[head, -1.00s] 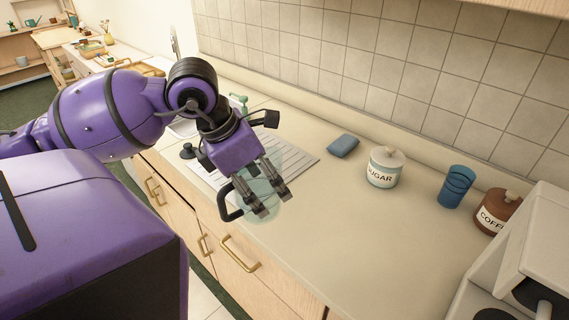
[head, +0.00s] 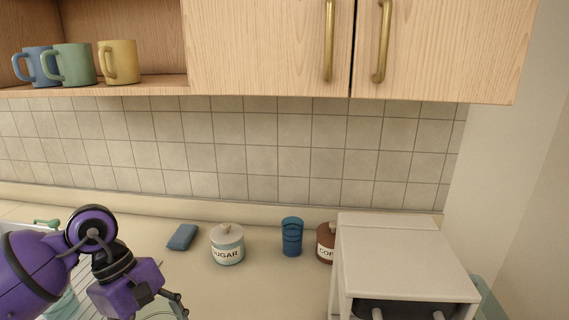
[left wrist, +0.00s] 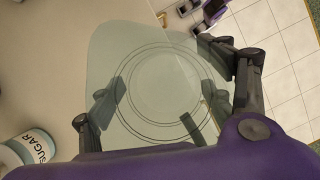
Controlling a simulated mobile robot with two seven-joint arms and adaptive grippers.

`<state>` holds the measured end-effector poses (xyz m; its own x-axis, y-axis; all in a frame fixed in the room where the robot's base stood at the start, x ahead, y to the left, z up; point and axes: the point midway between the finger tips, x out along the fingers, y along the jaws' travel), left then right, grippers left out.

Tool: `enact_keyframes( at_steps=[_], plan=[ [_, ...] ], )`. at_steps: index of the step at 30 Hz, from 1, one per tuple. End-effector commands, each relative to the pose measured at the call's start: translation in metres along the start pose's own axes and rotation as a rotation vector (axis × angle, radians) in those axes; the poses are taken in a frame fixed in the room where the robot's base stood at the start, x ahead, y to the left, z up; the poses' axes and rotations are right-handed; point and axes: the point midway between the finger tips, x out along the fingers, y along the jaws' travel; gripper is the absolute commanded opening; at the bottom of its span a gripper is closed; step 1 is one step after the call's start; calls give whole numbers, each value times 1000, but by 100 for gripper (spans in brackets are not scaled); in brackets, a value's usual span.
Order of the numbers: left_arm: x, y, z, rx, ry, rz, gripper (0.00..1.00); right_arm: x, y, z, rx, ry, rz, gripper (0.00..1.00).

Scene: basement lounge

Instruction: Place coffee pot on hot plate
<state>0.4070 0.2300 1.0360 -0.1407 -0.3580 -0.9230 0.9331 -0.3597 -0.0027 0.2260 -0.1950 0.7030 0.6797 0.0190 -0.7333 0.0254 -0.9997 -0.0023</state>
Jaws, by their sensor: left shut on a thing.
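The coffee pot (left wrist: 150,65) is clear greenish glass and fills the middle of the left wrist view, with rings visible on it. My left gripper (left wrist: 170,95) is shut on it, with its fingers on both sides of the glass. In the head view the left gripper (head: 162,308) is at the bottom left, over the counter, and only a sliver of the pot (head: 163,315) shows at the bottom edge. A white appliance (head: 395,250) with a dark front panel stands on the right. The hot plate is not visible now.
A sugar jar (head: 227,246), a blue sponge (head: 183,237), a blue tumbler (head: 292,237) and a brown coffee jar (head: 326,243) stand along the counter's back. Wooden cupboards (head: 265,50) hang above. Counter between my left gripper and the white appliance (head: 260,290) is clear.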

Motion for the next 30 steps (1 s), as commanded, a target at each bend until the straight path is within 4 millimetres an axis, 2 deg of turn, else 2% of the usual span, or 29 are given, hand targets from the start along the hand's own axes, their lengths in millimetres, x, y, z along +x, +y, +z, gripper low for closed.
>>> enact_keyframes(
  at_steps=[1, 6, 13, 18, 30],
  plan=[
    [1, 8, 9, 119, 3, -42, 43, 0, 0, -2, 0, 2, 0, 0],
    [10, 20, 32, 529, 7, -214, 43, -2, 0, -1, 0, -1, -1, 0],
    [12, 28, 50, 960, 9, -397, 43, -4, 3, 1, -11, -5, -1, 0],
    [10, 30, 53, 1094, 7, -453, 43, -4, 4, 1, -16, -5, -1, 0],
    [13, 30, 53, 1113, 2, -461, 43, -2, 1, 0, -8, -5, -4, 0]
  ],
)
